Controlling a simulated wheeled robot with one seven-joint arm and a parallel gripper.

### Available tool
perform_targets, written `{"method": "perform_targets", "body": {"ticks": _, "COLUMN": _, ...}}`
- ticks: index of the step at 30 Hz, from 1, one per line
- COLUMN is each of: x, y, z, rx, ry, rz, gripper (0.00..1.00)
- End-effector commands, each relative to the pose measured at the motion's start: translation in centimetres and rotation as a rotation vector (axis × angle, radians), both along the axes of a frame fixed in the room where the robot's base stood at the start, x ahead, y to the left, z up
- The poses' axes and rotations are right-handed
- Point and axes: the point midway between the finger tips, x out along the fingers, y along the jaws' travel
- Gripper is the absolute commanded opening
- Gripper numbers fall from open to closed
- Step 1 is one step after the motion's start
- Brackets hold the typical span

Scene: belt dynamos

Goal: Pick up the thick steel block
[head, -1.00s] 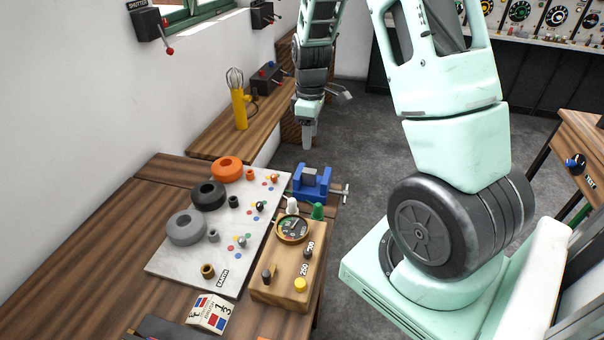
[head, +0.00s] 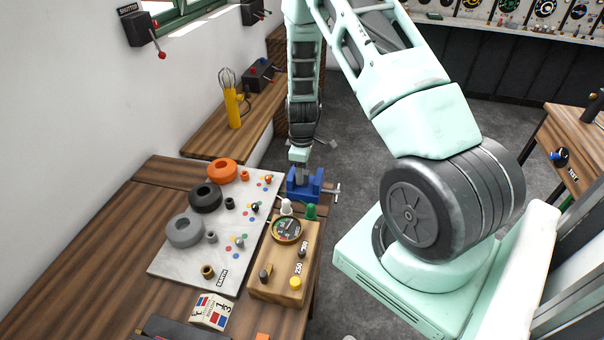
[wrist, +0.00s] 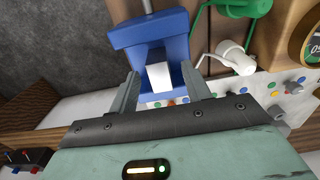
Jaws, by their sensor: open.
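The steel block shows in the wrist view as a pale block (wrist: 159,76) seated in the blue vise (wrist: 150,38). In the head view the blue vise (head: 305,187) stands at the far right end of the bench, and the block in it is mostly hidden by my gripper (head: 299,172). My gripper is directly above the vise. In the wrist view my gripper (wrist: 162,88) is open, its two fingers on either side of the block in the picture, with gaps on both sides. I cannot tell how far the fingertips reach down beside the block.
Left of the vise lies a pale board (head: 165,268) with orange, black and grey rings. In front stands a wooden meter box (head: 282,270) with white and green terminals. A yellow whisk tool (head: 232,108) stands on the rear bench. Grey floor is clear right of the vise.

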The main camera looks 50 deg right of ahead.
Motion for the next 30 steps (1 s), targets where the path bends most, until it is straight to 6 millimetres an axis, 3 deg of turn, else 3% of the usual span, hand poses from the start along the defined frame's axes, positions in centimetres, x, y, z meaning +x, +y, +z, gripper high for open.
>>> {"method": "perform_targets", "body": {"ticks": 5, "x": 0.0, "y": 0.0, "z": -1.3, "rx": 0.000, "ry": 0.000, "rz": 0.000, "gripper": 0.48}}
{"method": "perform_targets", "body": {"ticks": 13, "x": 0.0, "y": 0.0, "z": -1.6, "rx": 0.000, "ry": -0.001, "rz": 0.000, "gripper": 0.48}}
{"method": "perform_targets", "body": {"ticks": 18, "x": 0.0, "y": 0.0, "z": -1.6, "rx": 0.000, "ry": -0.001, "rz": 0.000, "gripper": 0.01}}
{"method": "perform_targets", "body": {"ticks": 30, "x": 0.1, "y": 0.0, "z": -1.1, "rx": -0.001, "ry": -0.002, "rz": 0.001, "gripper": 0.00}}
